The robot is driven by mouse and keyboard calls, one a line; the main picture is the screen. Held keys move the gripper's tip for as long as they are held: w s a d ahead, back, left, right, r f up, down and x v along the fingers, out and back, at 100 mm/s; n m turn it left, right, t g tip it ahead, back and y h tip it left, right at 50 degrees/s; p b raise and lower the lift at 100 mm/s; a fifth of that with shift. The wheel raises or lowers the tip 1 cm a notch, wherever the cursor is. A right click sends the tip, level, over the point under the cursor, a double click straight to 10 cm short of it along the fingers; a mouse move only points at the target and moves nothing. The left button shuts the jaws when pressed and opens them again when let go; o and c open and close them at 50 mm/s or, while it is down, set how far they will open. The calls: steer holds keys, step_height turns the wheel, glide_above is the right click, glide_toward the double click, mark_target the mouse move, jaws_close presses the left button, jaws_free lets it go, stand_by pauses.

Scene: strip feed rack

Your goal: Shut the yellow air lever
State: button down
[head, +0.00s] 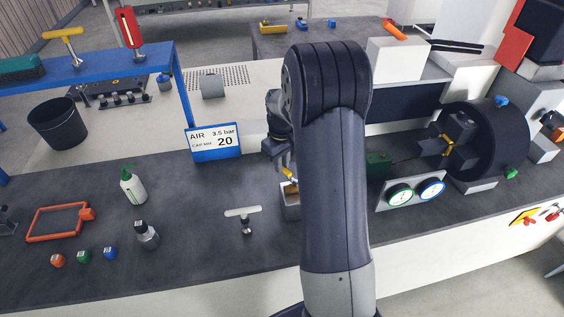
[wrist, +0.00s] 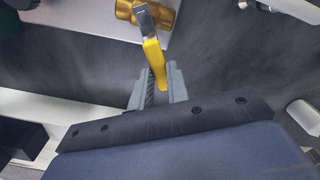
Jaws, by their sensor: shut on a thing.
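The yellow air lever (wrist: 154,62) sits on a brass valve body (wrist: 165,14) in the wrist view. My gripper (wrist: 160,86) is shut on the lever's free end, with one grey finger on each side of it.
An "AIR 3.5 bar" sign (head: 214,143) stands left of the lever. A T-handled tool (head: 243,214) stands on the dark bench in front of it. Two round gauges (head: 415,191) and a black chuck (head: 490,140) are to the right.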

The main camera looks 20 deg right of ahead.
steer(key=shift+d, duration=0.1)
steer(key=shift+w+d+m+b, duration=0.15)
steer(key=shift+d+m, duration=0.3)
steer(key=shift+m, duration=0.55)
steer(key=shift+s+d+m+b, duration=0.1)
steer(key=shift+d+m+b, duration=0.3)
steer(key=shift+m, duration=0.6)
steer(key=shift+w+d+m+b, duration=0.1)
steer(key=shift+d+m, duration=0.45)
steer(key=shift+m, duration=0.45)
steer(key=shift+r, duration=0.1)
steer(key=c, duration=1.4)
jaws_free()
steer(key=shift+o, duration=0.2)
step_height(320, 180, up, 11)
steer(key=b, duration=0.1)
steer(key=shift+f, duration=0.25)
